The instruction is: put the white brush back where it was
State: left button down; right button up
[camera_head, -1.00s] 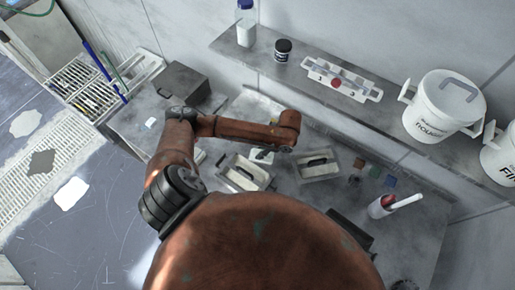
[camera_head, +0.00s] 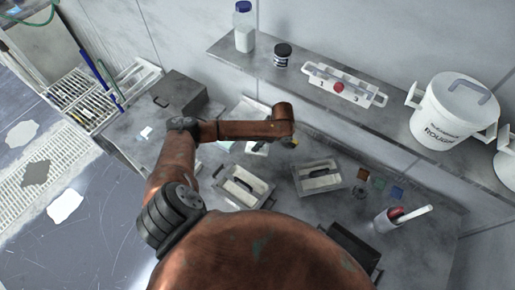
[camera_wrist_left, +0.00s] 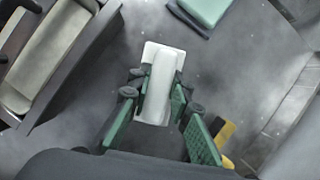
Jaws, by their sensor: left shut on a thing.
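The white brush (camera_wrist_left: 160,82) shows in the left wrist view, between the green pads of my left gripper (camera_wrist_left: 161,92). The gripper is shut on it; the pads hide part of its sides. In the head view my left gripper (camera_head: 268,146) is under the forearm end, mostly hidden, with a white piece of the brush (camera_head: 255,149) beside it. It is over the bench, behind the two trays. I cannot tell whether the brush touches the bench. My right gripper is not in view.
Two trays with black-handled tools, a left tray (camera_head: 226,191) and a right tray (camera_head: 300,189), stand on the bench. Small coloured blocks (camera_head: 379,183) and a red-and-white container (camera_head: 388,220) are at right. A grey box (camera_head: 182,92) is at left. A shelf (camera_head: 300,72) runs behind.

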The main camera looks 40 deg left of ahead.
pick_arm(q)
jog(key=shift+w+a+f, duration=0.35)
jog(key=shift+w+f, duration=0.3)
jog(key=shift+f, duration=0.15)
notch_tip(320, 180, down, 3)
jog(key=shift+w+a+f+b, duration=0.1)
jog(key=shift+w+f+b, duration=0.1)
jog(key=shift+b, duration=0.1)
jog(key=shift+s, duration=0.1)
jog(key=c, duration=1.8)
grip_release()
jog(key=shift+f, duration=0.1)
jog(key=shift+o, duration=0.2)
jog(key=v, duration=0.7)
jog(key=shift+r, duration=0.35)
